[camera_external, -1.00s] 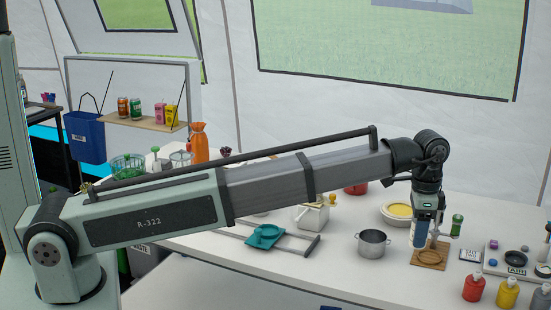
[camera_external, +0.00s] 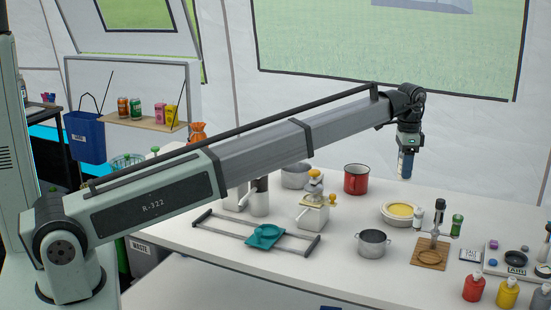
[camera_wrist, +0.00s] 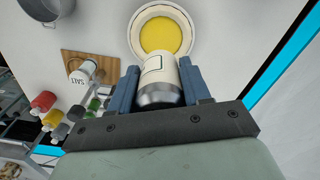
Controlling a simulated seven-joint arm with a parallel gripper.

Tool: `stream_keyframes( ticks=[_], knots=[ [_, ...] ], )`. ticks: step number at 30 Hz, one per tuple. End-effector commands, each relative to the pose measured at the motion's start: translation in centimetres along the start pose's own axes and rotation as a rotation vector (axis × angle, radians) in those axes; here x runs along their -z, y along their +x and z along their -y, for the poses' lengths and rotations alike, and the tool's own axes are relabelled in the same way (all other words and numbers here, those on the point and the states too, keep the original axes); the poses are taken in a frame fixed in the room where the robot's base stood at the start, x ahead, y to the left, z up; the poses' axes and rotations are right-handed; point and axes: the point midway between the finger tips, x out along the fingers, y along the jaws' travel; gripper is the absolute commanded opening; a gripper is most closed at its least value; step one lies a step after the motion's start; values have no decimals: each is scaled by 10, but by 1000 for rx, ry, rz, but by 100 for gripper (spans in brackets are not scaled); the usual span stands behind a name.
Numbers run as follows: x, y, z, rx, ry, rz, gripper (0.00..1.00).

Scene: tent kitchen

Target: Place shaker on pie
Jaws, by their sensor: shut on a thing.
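My gripper (camera_external: 405,165) is raised above the table, behind the pie in the external view. In the wrist view its blue fingers (camera_wrist: 160,88) are shut on a cream shaker (camera_wrist: 160,75) with a metal end. The fingers largely hide this shaker in the external view. The yellow pie (camera_external: 401,210) sits in a cream dish on the table. In the wrist view the pie (camera_wrist: 160,33) shows just beyond the held shaker, which overlaps its near edge. I cannot tell the height between them.
The table behind the pie is clear.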

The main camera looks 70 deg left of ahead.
Motion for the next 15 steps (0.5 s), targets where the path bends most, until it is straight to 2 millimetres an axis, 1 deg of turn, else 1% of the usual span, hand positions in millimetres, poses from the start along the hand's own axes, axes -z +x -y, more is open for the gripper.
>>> stream_keyframes(
  ticks=[1,6,10,13,15],
  knots=[
    [5,-1,4,-1,41,2,14],
    [4,-1,2,-3,165,4,14],
    [3,0,2,-4,218,5,14],
    [3,5,2,-4,233,5,14],
    [3,12,1,-4,236,6,14]
  ],
)
